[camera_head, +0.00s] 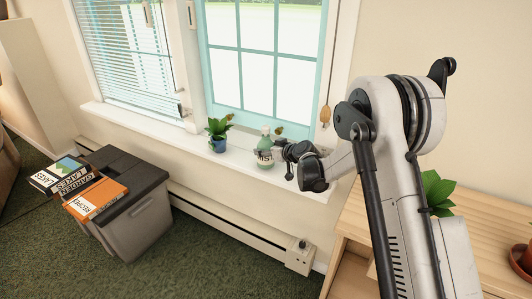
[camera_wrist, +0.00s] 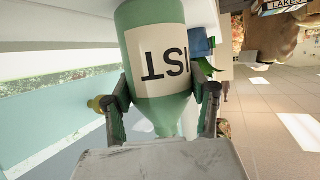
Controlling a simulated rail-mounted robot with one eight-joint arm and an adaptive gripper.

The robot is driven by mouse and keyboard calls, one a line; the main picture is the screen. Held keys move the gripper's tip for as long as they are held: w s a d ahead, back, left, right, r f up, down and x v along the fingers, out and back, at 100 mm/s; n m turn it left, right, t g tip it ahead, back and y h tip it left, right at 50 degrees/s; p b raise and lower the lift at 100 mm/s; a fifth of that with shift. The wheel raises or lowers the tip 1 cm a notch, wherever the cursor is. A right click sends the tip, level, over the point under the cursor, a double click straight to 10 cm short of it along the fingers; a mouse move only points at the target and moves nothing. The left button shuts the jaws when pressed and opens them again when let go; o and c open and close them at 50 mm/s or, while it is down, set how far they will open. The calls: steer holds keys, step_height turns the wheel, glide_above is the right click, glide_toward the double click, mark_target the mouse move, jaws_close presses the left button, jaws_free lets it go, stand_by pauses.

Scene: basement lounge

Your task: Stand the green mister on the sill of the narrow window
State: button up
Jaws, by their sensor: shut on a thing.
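The green mister (camera_head: 265,157) has a pale label with dark letters and stands upright at the white sill (camera_head: 240,160) under the teal-framed window (camera_head: 270,60). My gripper (camera_head: 278,147) reaches in from the right, shut on the mister. In the wrist view the mister (camera_wrist: 160,30) appears upside down, its narrowing upper part between the two fingers of my gripper (camera_wrist: 162,100). The mister's base is at sill level in the head view; I cannot tell whether it touches the sill.
A plant in a blue pot (camera_head: 219,144) stands on the sill left of the mister. A wooden pull (camera_head: 325,115) hangs at the window's right. A grey bin (camera_head: 130,205) with books on its lid (camera_head: 125,165) is lower left. A wooden table (camera_head: 485,190) is at right.

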steer(key=shift+f, duration=0.25)
steer(key=shift+f, duration=0.15)
steer(key=o, duration=1.8)
steer(key=shift+s+d+r, duration=0.15)
steer(key=shift+r, duration=0.15)
steer(key=p+v, duration=0.2)
steer(key=v, duration=0.9)
steer(key=shift+s+d, duration=0.2)
